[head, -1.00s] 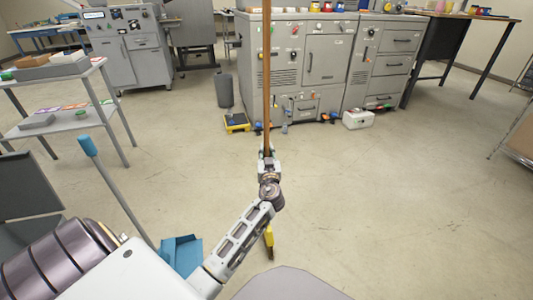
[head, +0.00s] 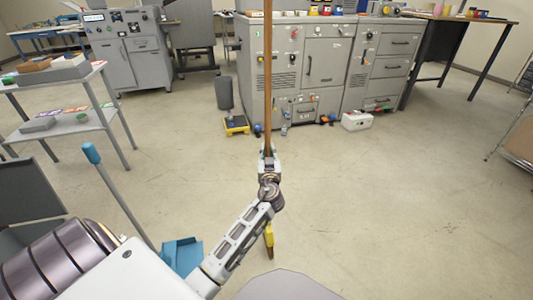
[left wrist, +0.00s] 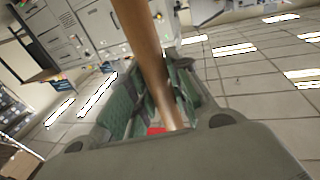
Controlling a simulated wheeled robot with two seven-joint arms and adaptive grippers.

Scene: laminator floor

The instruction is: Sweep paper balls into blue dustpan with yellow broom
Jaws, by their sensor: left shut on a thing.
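My left gripper (head: 268,157) is shut on the brown wooden handle of the broom (head: 267,75), which stands about upright. The handle also shows between the fingers in the left wrist view (left wrist: 150,60). The yellow broom head (head: 269,238) shows low on the floor, partly hidden behind my left arm. The blue dustpan (head: 181,255) lies on the floor at the lower left, partly covered by my arm and body. Its grey upright handle has a blue grip (head: 91,153). I see no paper balls for sure. My right gripper is not in view.
Grey machine cabinets (head: 310,70) stand at the back, with a grey bin (head: 224,93) and a white box (head: 356,121) beside them. A grey shelf cart (head: 70,122) stands at the left. The floor (head: 400,210) at the right is clear.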

